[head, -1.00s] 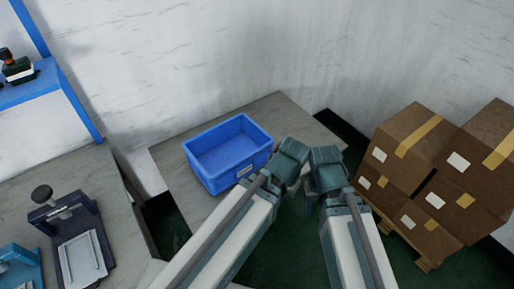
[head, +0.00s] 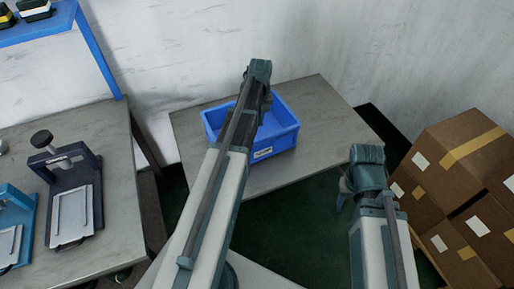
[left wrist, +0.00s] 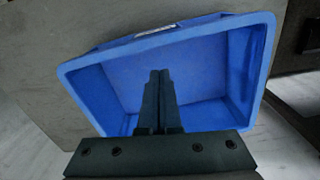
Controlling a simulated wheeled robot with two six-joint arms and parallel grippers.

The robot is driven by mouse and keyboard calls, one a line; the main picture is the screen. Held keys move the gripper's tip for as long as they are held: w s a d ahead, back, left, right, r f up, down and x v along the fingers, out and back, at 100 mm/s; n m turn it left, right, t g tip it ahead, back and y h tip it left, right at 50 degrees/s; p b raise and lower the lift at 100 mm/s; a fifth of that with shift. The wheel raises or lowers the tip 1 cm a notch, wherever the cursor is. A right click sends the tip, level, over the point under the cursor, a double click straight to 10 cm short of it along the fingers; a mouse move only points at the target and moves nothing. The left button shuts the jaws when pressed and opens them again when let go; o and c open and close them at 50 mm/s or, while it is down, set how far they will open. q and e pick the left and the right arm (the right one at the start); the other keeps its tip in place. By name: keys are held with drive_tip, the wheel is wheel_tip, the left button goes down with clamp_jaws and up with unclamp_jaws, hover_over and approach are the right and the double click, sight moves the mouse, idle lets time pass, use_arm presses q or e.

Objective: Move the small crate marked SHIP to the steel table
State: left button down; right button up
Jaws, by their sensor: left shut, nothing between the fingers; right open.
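The small blue crate (head: 284,137) stands upright on a low grey table (head: 318,110) by the wall; it looks empty. A pale label (head: 263,153) is on its front wall, too small to read. My left arm reaches over the crate and hides part of it. In the left wrist view my left gripper (left wrist: 160,76) is shut and empty, its fingers pointing over the crate's open inside (left wrist: 190,75); I cannot tell how high above the floor of the crate. My right gripper (head: 343,192) is open and empty, right of the table's front edge.
A grey workbench (head: 117,165) on the left carries a dark press fixture (head: 73,185) and a blue one (head: 14,225). A blue shelf (head: 50,27) holds small parts. Stacked cardboard boxes (head: 455,185) stand at the right. The low table is bare right of the crate.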

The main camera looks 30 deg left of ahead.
sight(257, 142)
use_arm(q)
drive_tip(key=a, duration=0.2)
drive_tip(key=a+n, duration=0.1)
drive_tip(key=shift+w+a+f, duration=0.15)
drive_tip(key=shift+w+f, duration=0.2)
drive_tip(key=shift+f, duration=0.05)
drive_tip(key=shift+f+b, duration=0.1)
drive_tip(key=shift+b, duration=0.2)
wheel_tip(257, 142, down, 10)
drive_tip(key=b, duration=1)
drive_tip(key=shift+s+d+f, duration=0.1)
drive_tip(key=shift+s+d, duration=0.15)
drive_tip(key=shift+d, duration=0.05)
drive_tip(key=shift+s+d+r, duration=0.15)
drive_tip(key=shift+s+d, duration=0.3)
drive_tip(key=shift+d, duration=0.1)
drive_tip(key=shift+s+d+r, duration=0.15)
drive_tip(key=shift+s+d, duration=0.3)
drive_tip(key=shift+d, duration=0.05)
drive_tip(key=shift+s+d, duration=0.15)
drive_tip(key=shift+d, duration=0.1)
